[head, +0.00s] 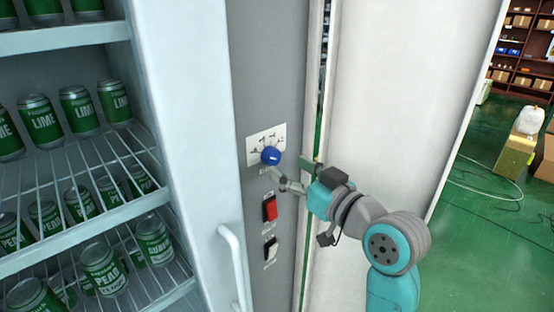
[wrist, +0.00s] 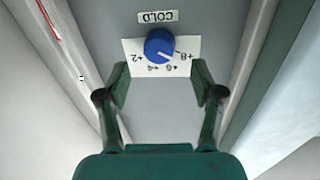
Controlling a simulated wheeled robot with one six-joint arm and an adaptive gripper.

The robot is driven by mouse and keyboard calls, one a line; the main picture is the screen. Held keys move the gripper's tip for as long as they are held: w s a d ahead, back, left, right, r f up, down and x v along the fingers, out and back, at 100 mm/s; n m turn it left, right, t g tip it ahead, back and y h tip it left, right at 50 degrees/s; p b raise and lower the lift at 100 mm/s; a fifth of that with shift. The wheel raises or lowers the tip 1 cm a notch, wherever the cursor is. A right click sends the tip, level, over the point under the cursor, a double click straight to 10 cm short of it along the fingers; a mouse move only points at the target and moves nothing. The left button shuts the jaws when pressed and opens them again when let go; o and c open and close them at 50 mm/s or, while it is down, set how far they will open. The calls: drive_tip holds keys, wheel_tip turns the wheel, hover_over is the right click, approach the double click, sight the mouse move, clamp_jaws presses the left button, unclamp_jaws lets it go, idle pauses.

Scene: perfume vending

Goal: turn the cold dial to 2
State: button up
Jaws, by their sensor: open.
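The cold dial (head: 270,156) is a blue round knob on a white marked plate (head: 253,151), fixed to a grey panel. In the wrist view the dial (wrist: 159,44) appears upside down, under the COLD label (wrist: 158,16), with marks 2, 4, 6 and 8 around it. In the head view my gripper (head: 280,176) is just below and right of the dial.
Below the dial are a red rocker switch (head: 270,208) and a dark switch (head: 270,248). A fridge with green cans (head: 104,268) and a white door handle (head: 233,265) stands at the left. A white panel (head: 400,90) is behind my arm.

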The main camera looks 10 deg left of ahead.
sight(275, 158)
drive_tip(key=shift+x, duration=2.5)
drive_tip(key=c, duration=1.2)
